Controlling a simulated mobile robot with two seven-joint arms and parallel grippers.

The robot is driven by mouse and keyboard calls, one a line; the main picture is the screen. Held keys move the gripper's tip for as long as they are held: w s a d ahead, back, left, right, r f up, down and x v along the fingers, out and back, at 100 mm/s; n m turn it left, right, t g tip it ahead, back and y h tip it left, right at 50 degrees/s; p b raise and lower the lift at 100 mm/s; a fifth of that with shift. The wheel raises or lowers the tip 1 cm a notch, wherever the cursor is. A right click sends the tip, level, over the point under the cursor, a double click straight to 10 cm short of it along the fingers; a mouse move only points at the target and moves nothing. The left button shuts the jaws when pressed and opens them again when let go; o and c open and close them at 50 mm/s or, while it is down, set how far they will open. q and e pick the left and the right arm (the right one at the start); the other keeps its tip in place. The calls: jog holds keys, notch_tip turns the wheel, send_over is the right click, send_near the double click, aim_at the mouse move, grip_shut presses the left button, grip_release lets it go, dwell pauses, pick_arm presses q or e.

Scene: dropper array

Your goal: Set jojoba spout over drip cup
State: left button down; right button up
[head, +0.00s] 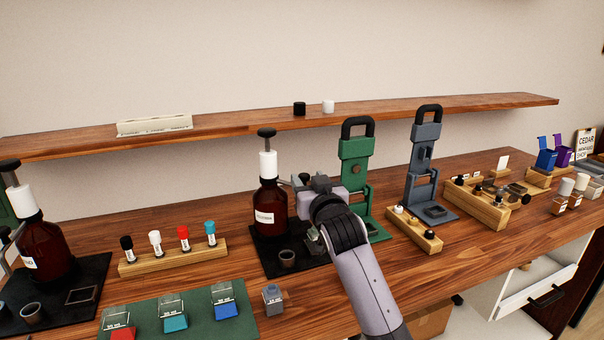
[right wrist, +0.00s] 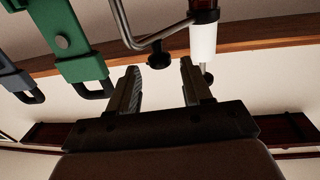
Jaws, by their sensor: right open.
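A brown pump bottle (head: 268,204) with a white collar (head: 267,165) and a label too small to read surely stands on a black mat at the middle of the bench. The dark drip cup (head: 287,258) stands on the mat in front of it. In the right wrist view, a bent metal spout (right wrist: 150,42) runs from the bottle's white collar (right wrist: 203,42), with a black knob (right wrist: 158,60) close by. My right gripper (right wrist: 163,74) is open beside the bottle, its fingertips near the knob and either side of it in the picture. It partly hides the spout in the head view. My left gripper is not in view.
A green press (head: 356,165) stands just right of my right gripper, with a grey press (head: 423,165) beyond. A second brown bottle (head: 42,250) is at left. A wooden vial rack (head: 172,260) and a green mat (head: 190,309) lie left and front. A shelf (head: 230,126) runs behind.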

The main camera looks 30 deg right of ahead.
aim_at(305, 177)
jog(key=shift+x, duration=1.95)
jog(key=shift+a, duration=0.1)
grip_shut()
